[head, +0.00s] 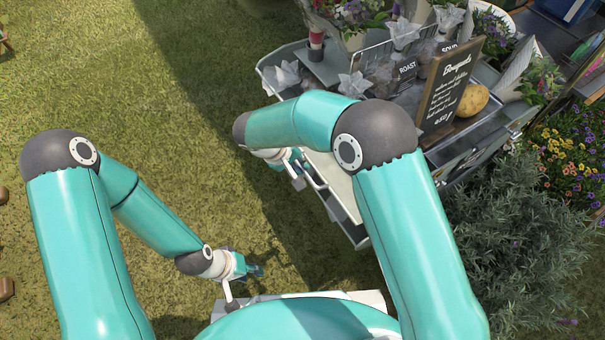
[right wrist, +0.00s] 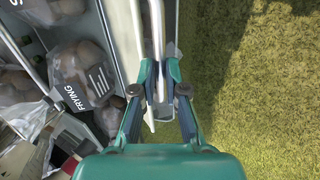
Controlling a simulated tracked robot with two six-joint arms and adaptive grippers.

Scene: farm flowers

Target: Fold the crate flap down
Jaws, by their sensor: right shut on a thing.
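The crate holds bagged produce, one bag (right wrist: 85,75) labelled "FRYING" in the right wrist view. The pale crate flap (right wrist: 130,45) runs along the crate's outer side, with a thin white rim at its edge. My right gripper (right wrist: 160,75) is shut on the flap's rim, between its two teal fingers. In the head view my right gripper (head: 301,172) is at the stand's left side, beside a pale panel (head: 334,183), and my forearm partly hides that area. My left gripper (head: 254,270) hangs low over the grass near my base, apart from the stand. Its fingers are too small to read.
The stand carries a black chalkboard sign (head: 450,88), a potato (head: 473,100), bagged goods and flower pots. A leafy bush (head: 515,225) and flowers (head: 572,155) stand on the right. Open grass (head: 90,60) lies to the left.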

